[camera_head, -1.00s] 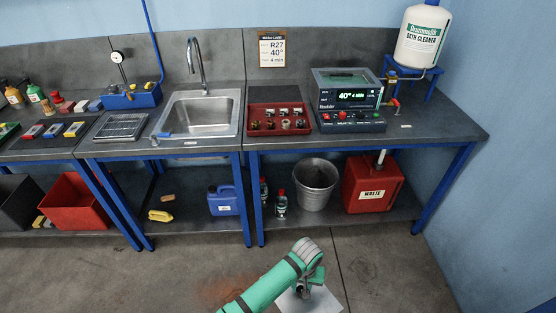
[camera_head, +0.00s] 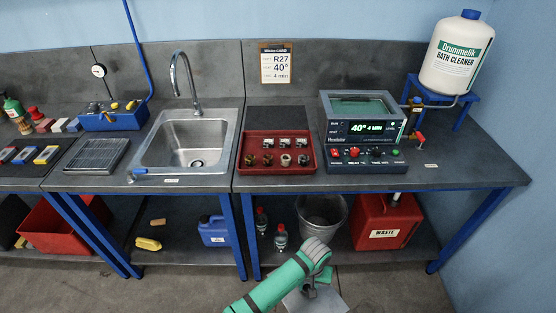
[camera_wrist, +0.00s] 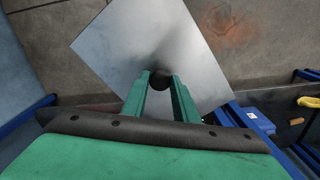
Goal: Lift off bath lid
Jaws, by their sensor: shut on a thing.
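The bath lid is a flat, square, pale metal plate with a round black knob. In the wrist view the lid (camera_wrist: 135,38) hangs beyond my fingers, with the knob between the green fingertips. My gripper (camera_wrist: 160,84) is shut on that knob. In the head view my gripper (camera_head: 309,291) is low in front of the bench, and part of the lid (camera_head: 330,301) shows beneath it over the floor. The bath (camera_head: 361,128) stands on the bench at right, its top uncovered and a greenish interior showing. Its display reads 40° 4 MIN.
A red tray (camera_head: 243,168) of small parts sits left of the bath, beside the sink (camera_head: 190,150). A cleaner bottle (camera_head: 455,52) stands on a blue stand at right. A bucket (camera_head: 322,215) and red waste can (camera_head: 383,222) are on the lower shelf.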

